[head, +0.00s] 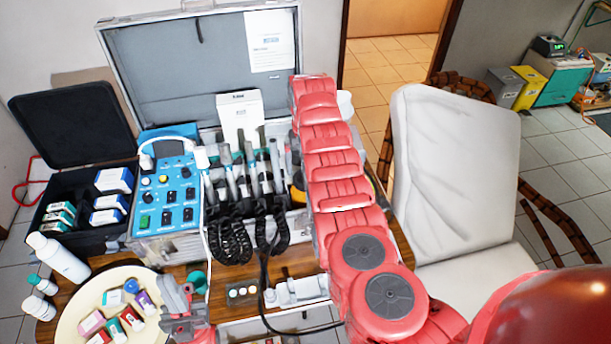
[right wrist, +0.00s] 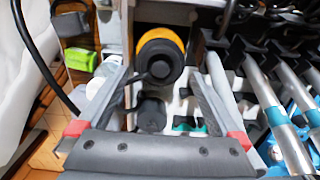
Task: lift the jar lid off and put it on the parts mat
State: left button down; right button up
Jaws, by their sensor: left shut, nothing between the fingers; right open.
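My left gripper (head: 184,308) is shut and empty at the right edge of a round cream tray in the head view. My right gripper (right wrist: 162,78) is open in the right wrist view, its two fingers spread wide. A round orange-rimmed thing with a dark top (right wrist: 160,58) shows between and beyond its fingertips; I cannot tell whether it is the jar with its lid. A black cylinder (right wrist: 152,114) shows nearer, between the fingers. In the head view my right arm hides its own gripper and what lies behind it. I cannot make out the parts mat for sure.
The cream tray (head: 72,307) holds several small boxes. A blue control unit (head: 165,195), several corded handpieces (head: 250,180) and an open grey case (head: 200,60) crowd the wooden table. A white chair (head: 455,150) is at right.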

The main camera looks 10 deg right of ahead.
aim_at(297, 178)
notch_tip(297, 178, down, 3)
jog(key=shift+s+f+p, duration=0.1)
jog(key=shift+f+p, duration=0.05)
jog(key=shift+p, duration=0.35)
jog(key=shift+f, duration=0.5)
jog(key=c, duration=1)
